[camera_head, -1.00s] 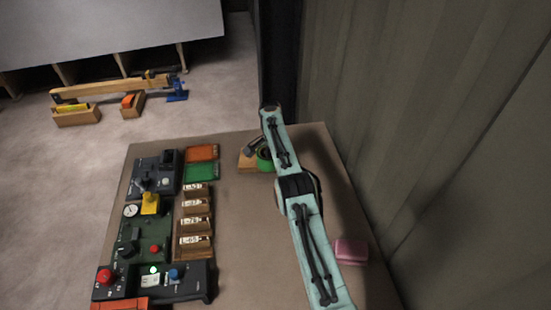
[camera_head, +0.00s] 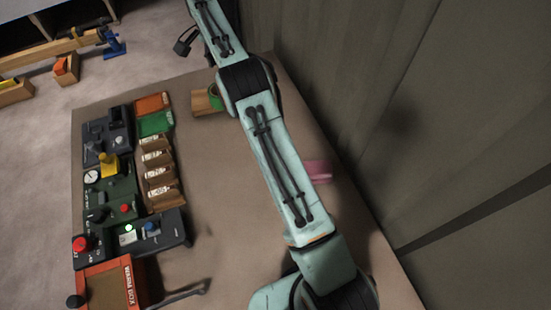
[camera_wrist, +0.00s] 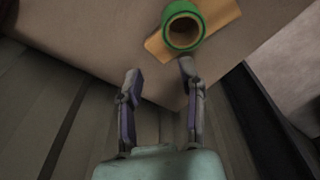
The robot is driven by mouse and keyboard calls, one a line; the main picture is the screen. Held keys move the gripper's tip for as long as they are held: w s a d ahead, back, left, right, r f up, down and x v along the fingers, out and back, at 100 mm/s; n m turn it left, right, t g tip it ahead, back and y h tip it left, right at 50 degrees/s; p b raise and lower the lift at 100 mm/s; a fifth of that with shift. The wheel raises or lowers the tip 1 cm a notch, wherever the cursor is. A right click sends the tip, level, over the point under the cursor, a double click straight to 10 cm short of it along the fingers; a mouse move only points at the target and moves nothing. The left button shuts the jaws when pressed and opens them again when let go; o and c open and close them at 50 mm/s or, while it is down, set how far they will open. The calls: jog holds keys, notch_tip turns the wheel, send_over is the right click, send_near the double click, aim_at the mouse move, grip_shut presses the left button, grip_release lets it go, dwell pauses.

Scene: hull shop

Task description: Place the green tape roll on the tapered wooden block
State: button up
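The green tape roll (camera_wrist: 168,32) is a thick ring with a tan inside. In the wrist view it lies on the tan wooden block (camera_wrist: 219,14), with parts of the block showing on both sides of it. In the head view the block (camera_head: 201,103) is at the far side of the table, and the roll (camera_head: 215,98) is partly hidden by my arm. My gripper (camera_wrist: 160,73) is open and empty, its fingers apart from the roll and block. Whether the roll sits flat cannot be told.
Control boxes (camera_head: 110,185) and labelled wooden bins (camera_head: 158,172) fill the table's left side. An orange-framed box (camera_head: 108,287) is at the near left. A pink block (camera_head: 318,171) lies right of my arm. A wall (camera_head: 400,110) stands close along the right.

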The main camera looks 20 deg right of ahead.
jog(key=s+r+n, duration=0.3)
jog(key=s+r, duration=0.3)
jog(key=s, duration=0.5)
jog(key=s+r+n, duration=0.2)
jog(key=s+r, duration=0.4)
jog(key=s, duration=0.5)
jog(key=s+f+n, duration=0.2)
jog(key=s+f, duration=0.1)
jog(key=s, duration=0.7)
jog(key=s+a+f+n+g+y, duration=0.1)
jog(key=s+f+n, duration=0.1)
jog(key=s, duration=0.9)
jog(key=shift+f+y, duration=0.3)
jog(key=shift+f, duration=0.15)
jog(key=shift+a, duration=0.1)
